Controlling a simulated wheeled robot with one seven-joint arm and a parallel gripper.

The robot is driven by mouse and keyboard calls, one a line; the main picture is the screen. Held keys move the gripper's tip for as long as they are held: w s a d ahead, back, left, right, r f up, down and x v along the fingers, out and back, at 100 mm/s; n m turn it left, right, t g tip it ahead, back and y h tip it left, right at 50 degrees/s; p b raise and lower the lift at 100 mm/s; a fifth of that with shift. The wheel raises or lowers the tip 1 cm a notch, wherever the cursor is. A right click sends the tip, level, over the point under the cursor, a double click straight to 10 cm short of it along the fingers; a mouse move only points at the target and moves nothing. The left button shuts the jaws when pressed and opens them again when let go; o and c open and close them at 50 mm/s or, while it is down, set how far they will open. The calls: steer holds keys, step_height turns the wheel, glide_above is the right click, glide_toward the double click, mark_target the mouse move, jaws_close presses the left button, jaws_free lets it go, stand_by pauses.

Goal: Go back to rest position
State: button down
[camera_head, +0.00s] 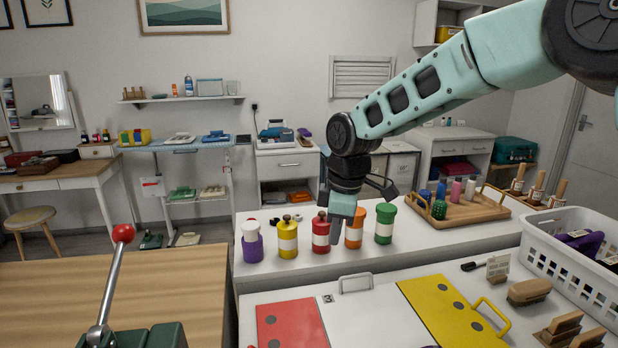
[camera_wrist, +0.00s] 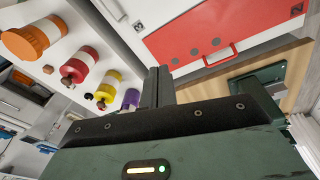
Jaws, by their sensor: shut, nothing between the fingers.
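My gripper (camera_head: 335,238) hangs at the end of my arm over the front of the white counter, its fingers shut and empty. In the wrist view its closed fingers (camera_wrist: 157,86) point up the picture. A row of bottles stands behind it: a purple one with a white top (camera_head: 252,243), a yellow one (camera_head: 288,240), a red one (camera_head: 320,232), an orange one (camera_head: 355,229) and a green one (camera_head: 385,224). The fingers overlap the gap between red and orange in the head view; I cannot tell whether they touch.
A lower white surface carries a red panel (camera_head: 291,324) and a yellow panel (camera_head: 446,310). A white basket (camera_head: 575,268) stands at right, a wooden tray (camera_head: 462,210) behind. A red-knobbed lever (camera_head: 110,285) rises at left beside bare wooden tabletop (camera_head: 165,290).

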steer(key=s+d+m, duration=0.2)
steer(key=s+m, duration=0.1)
steer(key=s, duration=0.8)
steer(key=s+d+m, duration=0.3)
steer(key=s, duration=0.8)
steer(key=s+d+m+g, duration=0.1)
steer(key=s+d+m, duration=0.2)
steer(key=s, duration=0.8)
steer(key=shift+s+f+h, duration=0.15)
steer(key=shift+f+h, duration=0.25)
steer(key=shift+f, duration=0.05)
